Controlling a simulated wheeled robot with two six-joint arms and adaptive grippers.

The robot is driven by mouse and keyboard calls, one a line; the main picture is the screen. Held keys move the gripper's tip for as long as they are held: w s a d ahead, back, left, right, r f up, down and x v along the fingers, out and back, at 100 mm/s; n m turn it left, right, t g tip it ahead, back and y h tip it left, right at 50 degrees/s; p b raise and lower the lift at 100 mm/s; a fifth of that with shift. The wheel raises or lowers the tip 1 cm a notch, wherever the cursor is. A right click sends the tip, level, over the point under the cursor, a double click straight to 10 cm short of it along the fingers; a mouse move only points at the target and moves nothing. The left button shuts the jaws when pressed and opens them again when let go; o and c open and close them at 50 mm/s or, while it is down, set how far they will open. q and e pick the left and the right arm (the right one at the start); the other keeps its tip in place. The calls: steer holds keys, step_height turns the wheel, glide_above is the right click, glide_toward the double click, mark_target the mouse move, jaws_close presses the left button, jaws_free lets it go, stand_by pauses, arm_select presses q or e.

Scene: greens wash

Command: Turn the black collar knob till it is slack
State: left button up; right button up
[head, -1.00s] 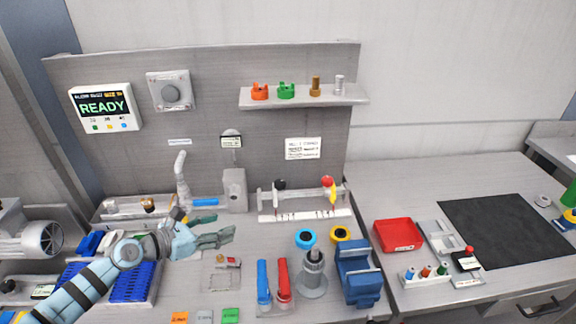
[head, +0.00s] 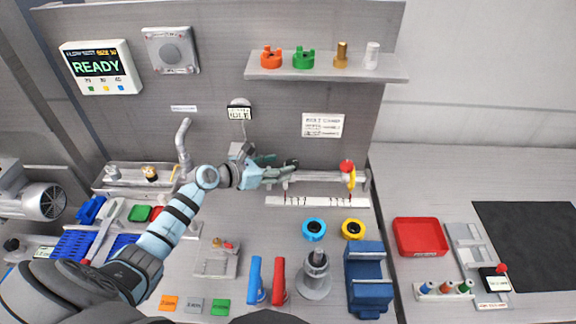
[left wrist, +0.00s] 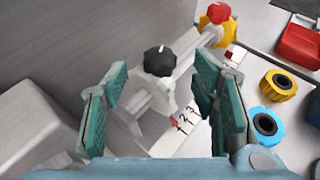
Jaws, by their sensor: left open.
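The black collar knob (left wrist: 158,61) sits on top of a white collar on the pale rail, above a scale strip with numbers and a red pointer. My left gripper (head: 287,163) is open at the left part of the rail. In the left wrist view its two teal fingers (left wrist: 156,95) stand to either side of the knob's line, with the knob beyond their tips and not touched. In the head view the gripper and wrist hide the knob. My right gripper is in neither view.
A red knob on a yellow collar (head: 348,172) stands at the rail's right end. The blue ring (head: 313,229) and yellow ring (head: 353,229) lie in front of the scale strip (head: 318,200). A bent grey spout (head: 183,140) rises left of my arm.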

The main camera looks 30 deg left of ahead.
mark_target(289, 164)
arm_select(q)
steer(key=b+x, duration=0.1)
steer(key=x, duration=0.4)
steer(key=shift+a+f, duration=0.15)
steer(key=shift+s+r, duration=0.25)
steer(key=shift+s, duration=0.05)
steer(key=shift+c, duration=0.8)
steer(key=shift+w+f, duration=0.1)
steer(key=shift+w, duration=0.05)
steer(key=c, duration=1)
steer(key=shift+w+a+f+m+g+h+b, duration=0.1)
steer(key=shift+f+m+g+h+b, duration=0.3)
steer(key=shift+b, duration=0.85)
steer(key=shift+r+m+h+b, duration=0.2)
steer(key=shift+m+h+b, duration=0.1)
steer(key=shift+m, duration=0.1)
steer(key=shift+r, duration=0.2)
steer(key=o, duration=1.2)
steer(key=shift+c, duration=0.2)
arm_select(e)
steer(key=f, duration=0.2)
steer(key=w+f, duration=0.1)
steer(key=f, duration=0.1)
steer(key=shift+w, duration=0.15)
